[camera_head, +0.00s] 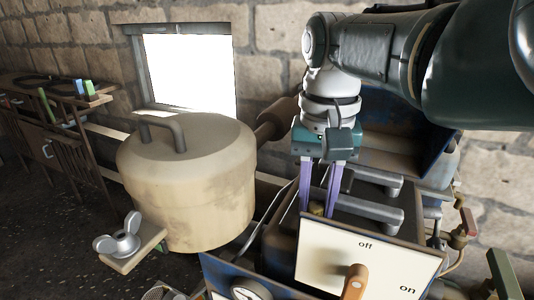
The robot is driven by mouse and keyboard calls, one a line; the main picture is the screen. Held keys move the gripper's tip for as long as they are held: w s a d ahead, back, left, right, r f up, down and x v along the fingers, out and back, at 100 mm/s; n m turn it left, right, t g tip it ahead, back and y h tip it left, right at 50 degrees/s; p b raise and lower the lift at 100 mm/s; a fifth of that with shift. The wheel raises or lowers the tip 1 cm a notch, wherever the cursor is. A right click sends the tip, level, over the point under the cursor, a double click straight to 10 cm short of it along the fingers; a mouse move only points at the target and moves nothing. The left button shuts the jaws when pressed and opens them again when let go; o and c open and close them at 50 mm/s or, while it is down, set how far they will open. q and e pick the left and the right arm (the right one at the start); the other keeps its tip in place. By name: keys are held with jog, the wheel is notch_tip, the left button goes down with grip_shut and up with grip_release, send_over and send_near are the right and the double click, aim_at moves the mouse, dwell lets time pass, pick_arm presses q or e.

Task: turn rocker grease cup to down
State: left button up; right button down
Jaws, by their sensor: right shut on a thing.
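My right gripper (319,208) comes down from the upper right with its two purple fingers pointing down, behind the top edge of the white off/on panel. It is shut on a small brass-yellow piece (317,210), which looks like the rocker grease cup. Only a little of this piece shows between the fingertips. The panel and fingers hide the rest, so I cannot tell which way it is turned. My left gripper is not in view.
The white panel (340,250) has an orange lever (354,282) and stands close in front of the fingers. Grey bars (372,208) lie right of them. A large beige tank (190,185) stands left, with a wing nut (122,240) before it. A bench (60,140) is far left.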

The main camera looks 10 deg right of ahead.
aim_at(317, 205)
jog(key=m, duration=0.5)
jog(key=shift+m, duration=0.3)
jog(key=m, duration=0.5)
jog(key=shift+m, duration=0.4)
jog(key=c, duration=0.6)
grip_release()
jog(key=shift+r, duration=0.1)
notch_tip(317, 205, up, 10)
jog(key=shift+f, duration=0.1)
